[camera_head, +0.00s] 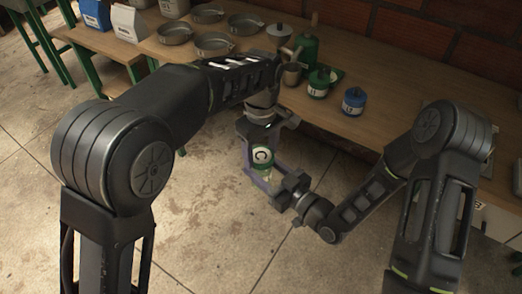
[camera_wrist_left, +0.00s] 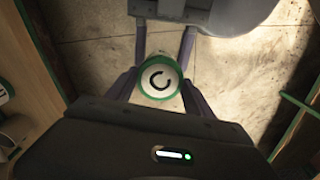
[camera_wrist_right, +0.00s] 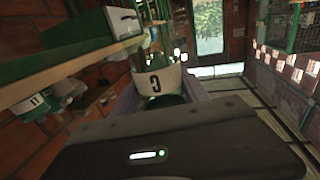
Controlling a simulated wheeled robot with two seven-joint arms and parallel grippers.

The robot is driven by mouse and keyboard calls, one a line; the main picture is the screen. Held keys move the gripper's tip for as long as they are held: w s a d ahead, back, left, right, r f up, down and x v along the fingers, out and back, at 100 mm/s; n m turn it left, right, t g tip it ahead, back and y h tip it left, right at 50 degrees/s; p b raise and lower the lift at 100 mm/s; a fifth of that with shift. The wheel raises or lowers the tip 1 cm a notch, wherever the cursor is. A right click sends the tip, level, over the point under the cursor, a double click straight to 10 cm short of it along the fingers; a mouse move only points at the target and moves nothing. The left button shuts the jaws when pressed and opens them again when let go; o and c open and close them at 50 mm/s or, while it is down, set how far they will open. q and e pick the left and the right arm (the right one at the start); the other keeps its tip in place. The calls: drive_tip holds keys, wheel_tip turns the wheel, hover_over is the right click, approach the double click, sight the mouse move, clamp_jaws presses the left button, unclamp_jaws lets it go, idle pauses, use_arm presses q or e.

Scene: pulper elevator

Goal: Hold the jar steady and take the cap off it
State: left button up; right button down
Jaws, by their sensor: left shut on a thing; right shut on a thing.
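The jar (camera_head: 262,167) is green with a white label marked C and is held in the air in front of the table, between my two grippers. In the left wrist view its round white face with a C and a green rim (camera_wrist_left: 159,79) sits between the fingers. My left gripper (camera_head: 260,147) reaches down from above and is shut at its top, on the cap. My right gripper (camera_head: 264,178) comes from the lower right and is shut on the jar's body. The right wrist view shows the white label (camera_wrist_right: 158,80) between the fingers. The seam between cap and jar is hard to make out.
The wooden table (camera_head: 375,118) behind holds a green lidded jar (camera_head: 318,83), a blue lidded jar (camera_head: 354,101), a metal cup (camera_head: 291,74) and several metal pans (camera_head: 214,44). White bags (camera_head: 128,22) stand at the far left. The floor (camera_head: 215,225) below is clear.

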use_arm(q)
drive_tip(key=n, duration=0.8)
drive_tip(key=shift+r, duration=0.15)
idle(0.4)
drive_tip(key=shift+r, duration=0.95)
drive_tip(key=shift+r, duration=0.15)
drive_tip(key=shift+r, duration=1.9)
drive_tip(key=shift+a, duration=0.1)
use_arm(e)
drive_tip(key=shift+w+d, duration=0.1)
